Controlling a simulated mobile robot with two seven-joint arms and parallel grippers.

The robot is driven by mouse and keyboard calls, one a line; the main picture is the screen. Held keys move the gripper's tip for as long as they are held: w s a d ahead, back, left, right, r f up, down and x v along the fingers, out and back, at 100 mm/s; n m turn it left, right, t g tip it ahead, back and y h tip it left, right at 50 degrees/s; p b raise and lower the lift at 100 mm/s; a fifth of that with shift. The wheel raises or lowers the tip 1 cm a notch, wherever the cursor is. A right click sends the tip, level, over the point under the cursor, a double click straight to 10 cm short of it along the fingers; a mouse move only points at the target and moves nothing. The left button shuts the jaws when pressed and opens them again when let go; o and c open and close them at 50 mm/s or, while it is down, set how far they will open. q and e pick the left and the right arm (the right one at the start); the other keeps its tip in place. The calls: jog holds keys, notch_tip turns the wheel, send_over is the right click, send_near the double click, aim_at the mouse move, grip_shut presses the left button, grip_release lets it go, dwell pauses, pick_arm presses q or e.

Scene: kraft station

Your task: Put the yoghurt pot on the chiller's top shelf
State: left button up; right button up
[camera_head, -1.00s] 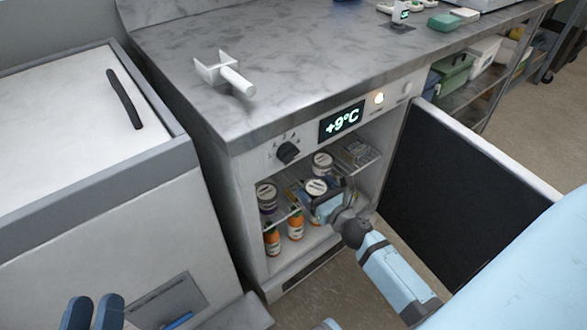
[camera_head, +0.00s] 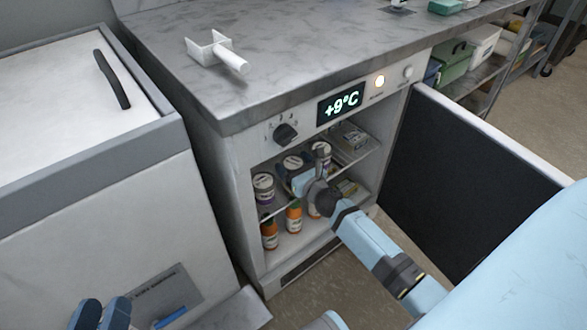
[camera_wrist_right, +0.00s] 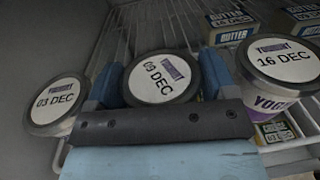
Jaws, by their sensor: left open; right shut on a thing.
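The yoghurt pot (camera_wrist_right: 160,80) marked 09 DEC has a pale lid with a dark rim. It sits between the fingers of my right gripper (camera_wrist_right: 159,84), which is shut on it. In the head view this pot (camera_head: 292,164) is inside the open chiller (camera_head: 240,190), at the wire top shelf (camera_head: 349,163). I cannot tell whether its base touches the shelf. A pot marked 03 DEC (camera_wrist_right: 56,102) stands to its left, and one marked 16 DEC (camera_wrist_right: 282,62) to its right. My left gripper (camera_head: 102,309) is open and empty at the bottom left.
Butter packs (camera_wrist_right: 232,20) lie behind and right of the pots. Orange bottles (camera_head: 269,234) stand on the lower level. The chiller door (camera_head: 460,190) is open to the right. A white bracket-like object (camera_head: 216,54) lies on the worktop (camera_head: 290,50).

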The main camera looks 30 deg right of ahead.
jog(key=o, duration=0.6)
jog(key=shift+f, duration=0.15)
pick_arm(q)
jog(key=shift+f, duration=0.1)
pick_arm(e)
jog(key=o, duration=0.4)
jog(key=shift+s+r, duration=0.15)
jog(key=shift+r, duration=0.1)
pick_arm(q)
notch_tip(320, 180, up, 3)
jog(key=shift+f+t+p, duration=0.15)
jog(key=shift+t+p, duration=0.35)
jog(key=shift+p, duration=0.3)
pick_arm(e)
jog(key=s, duration=1.1)
jog(key=shift+s, duration=0.4)
pick_arm(q)
jog(key=shift+a+f, duration=0.15)
